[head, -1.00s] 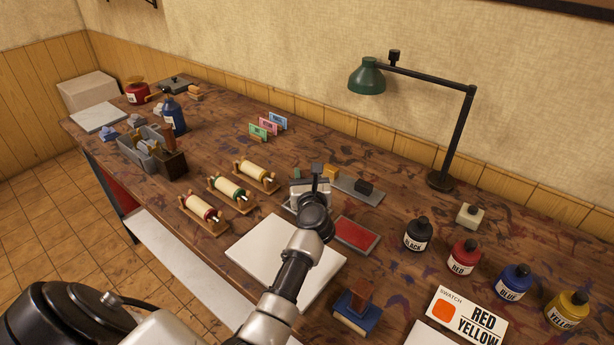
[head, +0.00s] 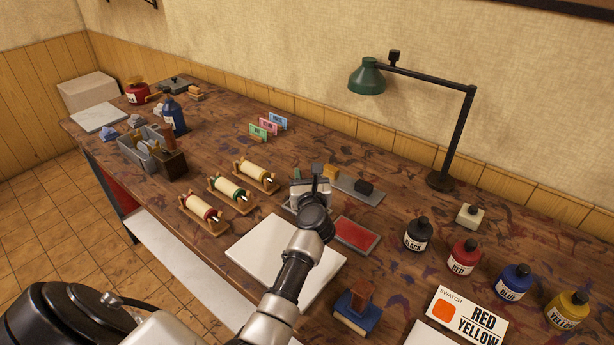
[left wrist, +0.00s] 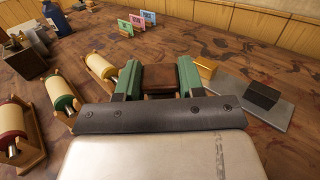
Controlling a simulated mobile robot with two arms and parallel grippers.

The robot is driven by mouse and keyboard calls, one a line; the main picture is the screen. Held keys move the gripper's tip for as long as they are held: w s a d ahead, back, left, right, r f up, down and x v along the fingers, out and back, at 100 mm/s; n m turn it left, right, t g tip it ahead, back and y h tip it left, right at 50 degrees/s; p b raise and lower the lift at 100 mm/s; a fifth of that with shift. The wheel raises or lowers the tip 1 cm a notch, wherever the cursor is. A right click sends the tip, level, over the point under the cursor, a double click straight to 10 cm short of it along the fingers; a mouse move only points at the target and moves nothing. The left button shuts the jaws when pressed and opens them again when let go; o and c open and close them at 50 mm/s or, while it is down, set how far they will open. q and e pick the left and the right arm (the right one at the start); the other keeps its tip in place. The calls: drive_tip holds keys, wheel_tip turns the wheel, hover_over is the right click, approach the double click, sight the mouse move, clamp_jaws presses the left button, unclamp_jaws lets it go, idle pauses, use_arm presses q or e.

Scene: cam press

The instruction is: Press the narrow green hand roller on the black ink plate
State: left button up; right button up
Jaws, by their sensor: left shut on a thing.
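My left gripper (head: 308,187) is low over the middle of the table. In the left wrist view its two green fingers (left wrist: 160,80) are shut on a brown wooden block (left wrist: 160,77). The block's underside is hidden, so I cannot tell whether it touches anything or is part of the green hand roller. A cream roller with green ends (head: 228,187) lies in a wooden cradle, left of the gripper; it also shows in the left wrist view (left wrist: 60,92). My right gripper is out of view.
A grey tray (head: 345,187) with a black block (head: 364,187) lies just right of the gripper. A red ink plate (head: 357,234), a white sheet (head: 262,250) and a blue stamp (head: 355,315) lie nearer. Ink bottles (head: 418,234) and a lamp (head: 440,180) stand right.

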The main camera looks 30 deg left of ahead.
use_arm(q)
drive_tip(key=shift+r+p, duration=0.9)
drive_tip(key=shift+p, duration=0.1)
wheel_tip(320, 180, up, 5)
drive_tip(key=p, duration=0.4)
drive_tip(key=shift+r+p, duration=0.15)
drive_tip(key=shift+p, duration=0.25)
